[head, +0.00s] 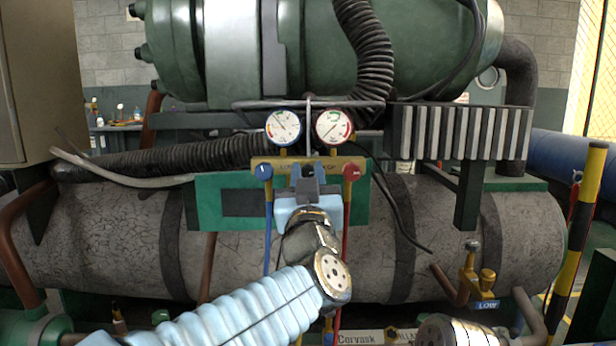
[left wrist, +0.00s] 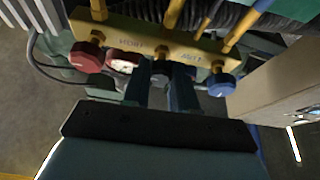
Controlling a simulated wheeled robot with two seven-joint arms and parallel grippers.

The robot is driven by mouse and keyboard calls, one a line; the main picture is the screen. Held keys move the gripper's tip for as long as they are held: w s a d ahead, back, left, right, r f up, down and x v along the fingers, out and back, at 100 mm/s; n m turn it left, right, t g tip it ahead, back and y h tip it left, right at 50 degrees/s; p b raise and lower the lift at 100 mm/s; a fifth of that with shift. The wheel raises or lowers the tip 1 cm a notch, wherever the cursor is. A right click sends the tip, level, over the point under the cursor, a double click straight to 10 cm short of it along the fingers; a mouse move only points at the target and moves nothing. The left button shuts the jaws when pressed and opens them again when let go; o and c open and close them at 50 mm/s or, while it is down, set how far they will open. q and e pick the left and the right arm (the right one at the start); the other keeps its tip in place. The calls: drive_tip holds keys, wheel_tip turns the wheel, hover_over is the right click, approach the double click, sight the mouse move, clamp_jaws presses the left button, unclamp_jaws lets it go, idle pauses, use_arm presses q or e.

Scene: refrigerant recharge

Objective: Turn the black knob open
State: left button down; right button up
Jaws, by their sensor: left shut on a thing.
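The brass manifold block (head: 262,163) sits under two round gauges in the head view, and it also spans the left wrist view (left wrist: 190,45). The black knob (left wrist: 160,72) is at the middle of the block, between the fingers of my left gripper (left wrist: 160,92). In the head view my left gripper (head: 307,180) reaches the block's centre and hides the knob. The gripper is shut on the black knob. The blue knob (head: 263,171) is at the left and the red knob (head: 351,171) at the right. My right gripper is not in view.
The left gauge (head: 283,127) and right gauge (head: 334,127) stand just above the block. Blue hose (head: 267,230) and red hose (head: 346,225) hang beside my wrist. A grey tank (head: 100,240) lies behind. A yellow valve labelled LOW (head: 478,282) is at lower right.

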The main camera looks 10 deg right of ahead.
use_arm(q)
drive_tip(key=n+y, duration=0.2)
drive_tip(key=n, duration=0.1)
drive_tip(key=n+y, duration=0.1)
drive_tip(key=n, duration=0.3)
drive_tip(key=shift+y, duration=0.4)
drive_tip(key=n+y, duration=0.1)
drive_tip(key=n, duration=0.2)
drive_tip(key=n+g+y+p, duration=0.1)
drive_tip(key=n, duration=0.1)
drive_tip(key=shift+d+r+n, duration=0.1)
drive_tip(key=shift+n, duration=0.3)
drive_tip(key=n+g, duration=0.1)
drive_tip(key=n, duration=0.2)
drive_tip(key=n+g+y+p, duration=0.1)
drive_tip(key=n, duration=0.2)
drive_tip(key=shift+g+y, duration=0.3)
drive_tip(key=shift+n+g+p, duration=0.7)
drive_tip(key=shift+n+g, duration=0.1)
drive_tip(key=shift+n, duration=1.4)
drive_tip(key=c, duration=0.9)
unclamp_jaws()
drive_tip(key=shift+r, duration=0.1)
